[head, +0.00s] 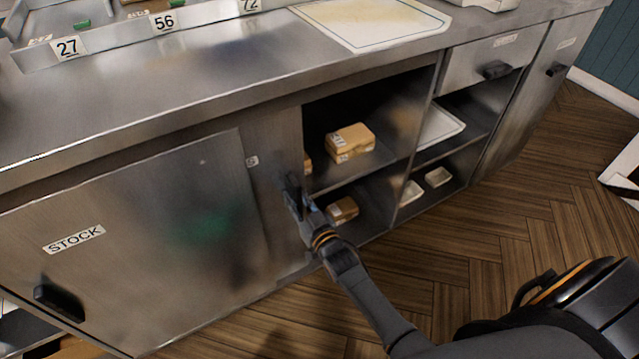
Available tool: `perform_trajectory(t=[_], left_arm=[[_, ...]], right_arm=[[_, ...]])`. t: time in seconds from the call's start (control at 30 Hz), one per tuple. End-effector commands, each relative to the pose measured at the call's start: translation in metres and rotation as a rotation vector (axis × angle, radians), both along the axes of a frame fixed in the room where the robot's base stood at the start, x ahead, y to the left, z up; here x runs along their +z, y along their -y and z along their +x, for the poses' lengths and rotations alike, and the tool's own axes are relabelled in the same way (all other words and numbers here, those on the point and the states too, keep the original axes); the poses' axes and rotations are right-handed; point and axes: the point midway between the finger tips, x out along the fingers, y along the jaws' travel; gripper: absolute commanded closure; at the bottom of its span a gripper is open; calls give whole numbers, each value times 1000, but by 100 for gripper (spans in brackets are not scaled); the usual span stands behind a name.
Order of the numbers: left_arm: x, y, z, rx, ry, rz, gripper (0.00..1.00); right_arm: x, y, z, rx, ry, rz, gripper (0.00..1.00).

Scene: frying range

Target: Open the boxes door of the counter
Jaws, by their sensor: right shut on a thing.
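The counter (120,130) has a steel front with sliding doors. The boxes door (272,150) is a plain steel panel, partly overlapped by the STOCK door (150,250) on its left. To its right the compartment is open, with cardboard boxes (350,143) on the upper shelf and another box (342,211) below. My right gripper (292,190) is at the right edge of the boxes door, shut on its handle, which the fingers mostly hide. My left gripper is not in view.
A drawer (485,65) with a black handle sits above open shelves holding a white tray (440,128) and small white dishes (438,177). A chopping board (370,22) lies on the worktop. The wooden floor (520,200) in front is mostly clear.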

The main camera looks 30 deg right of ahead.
Motion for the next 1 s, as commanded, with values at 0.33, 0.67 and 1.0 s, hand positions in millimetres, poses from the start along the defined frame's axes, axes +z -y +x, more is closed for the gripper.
perform_trajectory(t=[0.33, 0.67, 1.0], left_arm=[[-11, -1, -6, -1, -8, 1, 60], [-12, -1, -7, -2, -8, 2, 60], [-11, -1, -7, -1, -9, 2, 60]], right_arm=[[0, -34, -3, 1, 1, 1, 100], [-1, -35, -3, 1, 1, -1, 100], [-1, -34, -3, 0, 0, 0, 57]])
